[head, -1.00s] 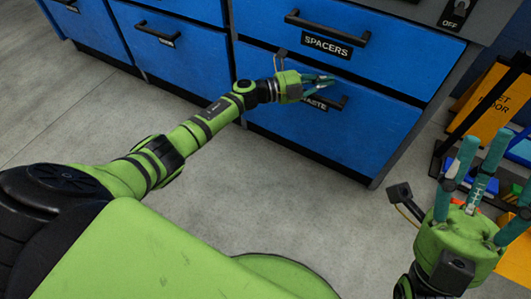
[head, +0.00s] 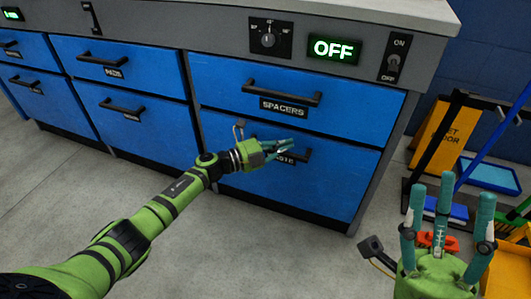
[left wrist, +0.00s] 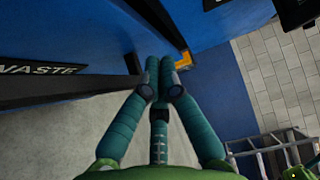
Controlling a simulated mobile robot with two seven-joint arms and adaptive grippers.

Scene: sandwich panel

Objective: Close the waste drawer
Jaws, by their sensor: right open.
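The waste drawer (head: 290,185) is the blue lower drawer under the spacers drawer. Its front looks about flush with the cabinet, though a small gap cannot be ruled out. Its black handle (head: 303,156) and label are partly hidden by my left gripper (head: 288,146). That gripper lies across the drawer front, fingers pointing right. In the left wrist view the fingertips (left wrist: 159,70) meet, with no object visible between them; the WASTE label (left wrist: 38,69) is close by on the left. My right gripper (head: 447,205) is open and empty, fingers up, at the lower right, away from the drawer.
The spacers drawer (head: 300,105) above looks closed. More blue drawers (head: 125,75) run to the left. A control panel with an OFF display (head: 333,49) is above. A yellow floor sign (head: 440,130) and cleaning gear stand right of the cabinet. The floor (head: 240,240) in front is clear.

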